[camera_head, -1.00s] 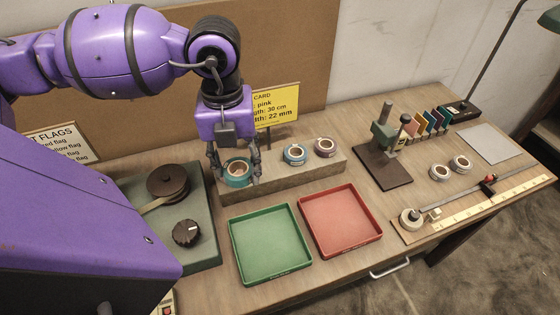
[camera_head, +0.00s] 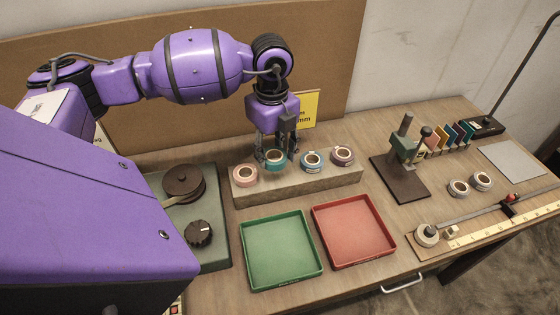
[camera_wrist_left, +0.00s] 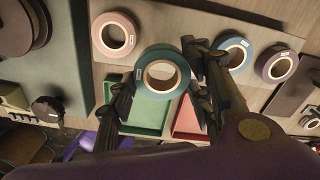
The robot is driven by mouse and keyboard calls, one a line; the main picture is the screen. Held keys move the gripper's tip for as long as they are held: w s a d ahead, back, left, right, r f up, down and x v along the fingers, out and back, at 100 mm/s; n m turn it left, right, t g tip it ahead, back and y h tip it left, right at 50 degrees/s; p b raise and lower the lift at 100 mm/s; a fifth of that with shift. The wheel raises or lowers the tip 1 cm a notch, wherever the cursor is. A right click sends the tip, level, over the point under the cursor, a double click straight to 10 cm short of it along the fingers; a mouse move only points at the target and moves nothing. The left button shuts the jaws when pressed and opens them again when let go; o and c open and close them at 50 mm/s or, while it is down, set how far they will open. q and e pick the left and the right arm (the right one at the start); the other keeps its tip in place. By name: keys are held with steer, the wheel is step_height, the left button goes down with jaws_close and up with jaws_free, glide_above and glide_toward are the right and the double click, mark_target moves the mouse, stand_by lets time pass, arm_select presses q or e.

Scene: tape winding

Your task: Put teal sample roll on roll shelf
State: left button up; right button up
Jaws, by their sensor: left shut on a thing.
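The teal roll (camera_head: 275,159) is in my left gripper (camera_head: 274,158), whose fingers are shut on it from both sides. In the left wrist view the teal roll (camera_wrist_left: 162,72) sits between the fingertips and looks larger than the other rolls, so it seems to be above the shelf. The roll shelf (camera_head: 300,185) is a low wooden block below it. On the shelf stand a pink roll (camera_head: 245,175) to the left, and a blue roll (camera_head: 312,161) and a mauve roll (camera_head: 343,155) to the right. My right gripper is not in view.
A green tray (camera_head: 281,250) and a red tray (camera_head: 353,231) lie in front of the shelf. A dark green winder base (camera_head: 215,240) stands to the left. A stamp-like press (camera_head: 400,180) stands to the right. A yellow card (camera_head: 308,108) is behind the gripper.

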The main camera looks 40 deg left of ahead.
mark_target(278, 150)
arm_select(q)
steer(key=w+f, duration=0.2)
steer(key=shift+w+a+f, duration=0.15)
steer(key=shift+f, duration=0.2)
steer(key=shift+w+f, duration=0.2)
steer(key=shift+f, duration=1.55)
steer(key=shift+f, duration=0.1)
steer(key=shift+f, duration=0.15)
steer(key=o, duration=1)
step_height(278, 150, up, 12)
steer(key=shift+r, duration=0.25)
